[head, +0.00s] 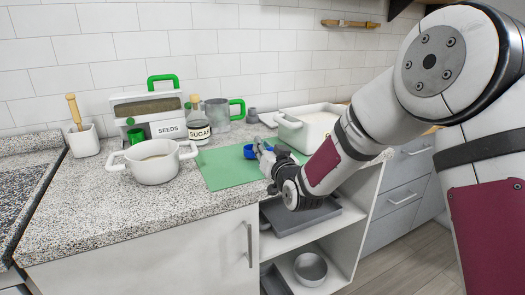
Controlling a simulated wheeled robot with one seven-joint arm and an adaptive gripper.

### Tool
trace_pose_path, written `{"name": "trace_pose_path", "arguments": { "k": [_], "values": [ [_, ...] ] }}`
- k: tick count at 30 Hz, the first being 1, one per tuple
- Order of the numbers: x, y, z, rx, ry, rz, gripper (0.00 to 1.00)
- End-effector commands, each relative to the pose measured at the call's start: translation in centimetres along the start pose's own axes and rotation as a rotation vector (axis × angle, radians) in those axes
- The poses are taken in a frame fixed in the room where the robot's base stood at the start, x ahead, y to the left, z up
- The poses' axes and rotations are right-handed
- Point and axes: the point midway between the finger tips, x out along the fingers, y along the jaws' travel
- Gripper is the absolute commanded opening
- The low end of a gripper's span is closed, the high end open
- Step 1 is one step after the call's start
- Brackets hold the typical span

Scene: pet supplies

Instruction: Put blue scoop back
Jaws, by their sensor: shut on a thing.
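The blue scoop (249,152) shows as a small blue bowl over the green mat (219,172). My gripper (261,150) reaches in from the right and is shut on the scoop. The fingers and my arm hide most of its handle. I cannot tell whether the scoop touches the mat or is held just above it.
A white two-handled pot (154,171) stands left of the mat. Behind are a SEEDS bin (168,129), a SUGAR jar (199,133) and a clear jug (216,120) with green handle. A white tub (291,134) of pale contents stands behind my arm. The front counter is clear.

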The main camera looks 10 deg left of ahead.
Motion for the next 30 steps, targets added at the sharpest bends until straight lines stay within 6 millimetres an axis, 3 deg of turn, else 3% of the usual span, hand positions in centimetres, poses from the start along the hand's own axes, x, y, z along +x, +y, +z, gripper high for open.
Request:
{"name": "trace_pose_path", "arguments": {
  "k": [6,21,30],
  "values": [
    [0.0,-0.7,-3.0,-0.001,0.004,-0.001,0.0],
    [-11.9,0.5,-4.0,-0.001,-0.001,0.002,0.0],
    [-15.5,1.1,-4.4,0.002,0.002,0.008,0.0]
  ]
}}
